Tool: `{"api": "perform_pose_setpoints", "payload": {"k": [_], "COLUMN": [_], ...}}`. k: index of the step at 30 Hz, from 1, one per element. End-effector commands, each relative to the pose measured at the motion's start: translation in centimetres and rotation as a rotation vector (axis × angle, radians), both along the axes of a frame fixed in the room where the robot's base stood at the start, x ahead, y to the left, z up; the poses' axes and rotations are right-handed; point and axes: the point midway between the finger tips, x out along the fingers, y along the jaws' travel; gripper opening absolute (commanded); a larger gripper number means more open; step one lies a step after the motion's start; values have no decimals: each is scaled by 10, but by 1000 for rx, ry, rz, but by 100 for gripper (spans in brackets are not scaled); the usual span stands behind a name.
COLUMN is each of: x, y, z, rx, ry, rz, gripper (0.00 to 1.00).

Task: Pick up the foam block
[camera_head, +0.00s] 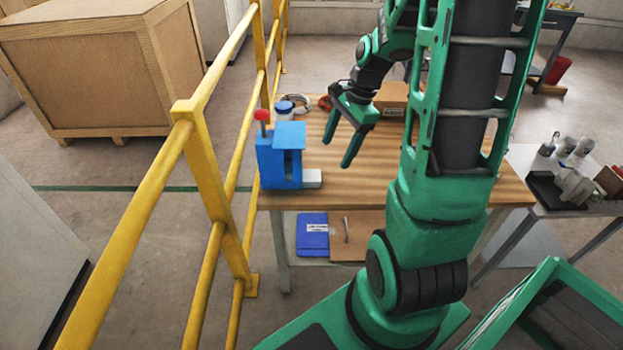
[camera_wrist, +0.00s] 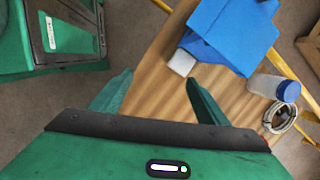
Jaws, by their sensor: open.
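A small pale grey-white block (camera_head: 312,178) sits on the wooden table at the right foot of a blue device with a red knob (camera_head: 280,157). It looks like the foam block, though I cannot be sure. In the wrist view the pale block (camera_wrist: 182,62) shows beyond the fingertips, against the blue device (camera_wrist: 232,32), which hides part of it. My gripper (camera_head: 338,152) is open and empty above the table, up and to the right of the block. In the wrist view my gripper (camera_wrist: 158,80) has bare tabletop between its fingers.
A yellow railing (camera_head: 205,170) runs along the left. The tabletop's front middle is clear.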

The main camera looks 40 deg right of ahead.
Motion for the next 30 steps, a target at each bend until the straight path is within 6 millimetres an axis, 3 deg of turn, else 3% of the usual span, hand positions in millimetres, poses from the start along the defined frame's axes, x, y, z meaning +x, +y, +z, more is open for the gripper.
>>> {"api": "perform_pose_setpoints", "payload": {"k": [3,9,14,22,30], "x": [26,51,58,67,71], "y": [-8,-14,-12,0,6], "z": [-25,-47,-59,-94,-111], "rx": [80,173,199,198,198], "ry": [18,36,45,45,44], "rz": [-185,-386,-437,-439,-438], "gripper": [69,69,69,69,69]}}
